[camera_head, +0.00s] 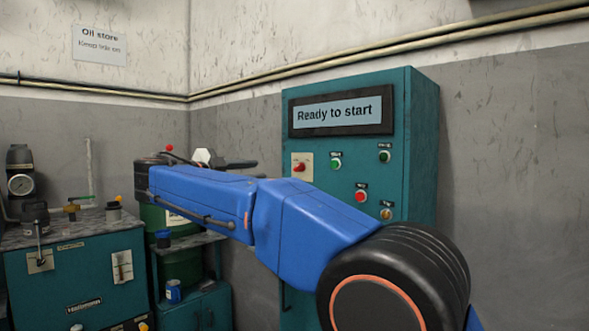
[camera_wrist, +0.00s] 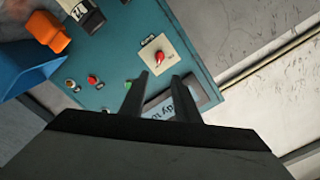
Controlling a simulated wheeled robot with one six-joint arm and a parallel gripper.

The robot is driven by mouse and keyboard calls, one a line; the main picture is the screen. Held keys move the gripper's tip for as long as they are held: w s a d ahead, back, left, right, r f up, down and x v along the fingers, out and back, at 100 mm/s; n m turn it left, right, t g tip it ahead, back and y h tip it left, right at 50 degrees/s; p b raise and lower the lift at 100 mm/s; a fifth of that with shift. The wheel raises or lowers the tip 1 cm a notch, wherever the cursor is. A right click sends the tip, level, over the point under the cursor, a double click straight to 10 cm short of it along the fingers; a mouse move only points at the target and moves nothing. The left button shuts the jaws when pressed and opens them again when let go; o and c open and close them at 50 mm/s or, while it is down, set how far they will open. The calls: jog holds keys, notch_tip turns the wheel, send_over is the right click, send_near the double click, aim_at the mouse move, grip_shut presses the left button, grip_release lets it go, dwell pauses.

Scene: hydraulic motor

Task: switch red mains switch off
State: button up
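The red mains switch (camera_head: 299,167) is a red knob on a cream plate at the upper left of the teal cabinet's front. In the wrist view, the red knob (camera_wrist: 158,56) sits on its tilted plate just beyond the fingertips. My gripper (camera_head: 256,164) is left of the switch in the head view, with its dark fingers pointing towards the cabinet. In the wrist view my gripper (camera_wrist: 161,74) has its two fingers apart with nothing held between them. The gap to the switch is hard to judge; no contact shows.
The teal cabinet (camera_head: 421,150) carries a "Ready to start" display (camera_head: 338,111). A green button (camera_head: 335,163), a red button (camera_head: 361,196) and an orange one (camera_head: 386,213) are near the switch. A teal bench (camera_head: 75,275) with a gauge (camera_head: 21,185) stands at left.

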aim_at(296, 168)
jog(key=x, duration=1.7)
jog(key=shift+s, duration=0.1)
grip_shut()
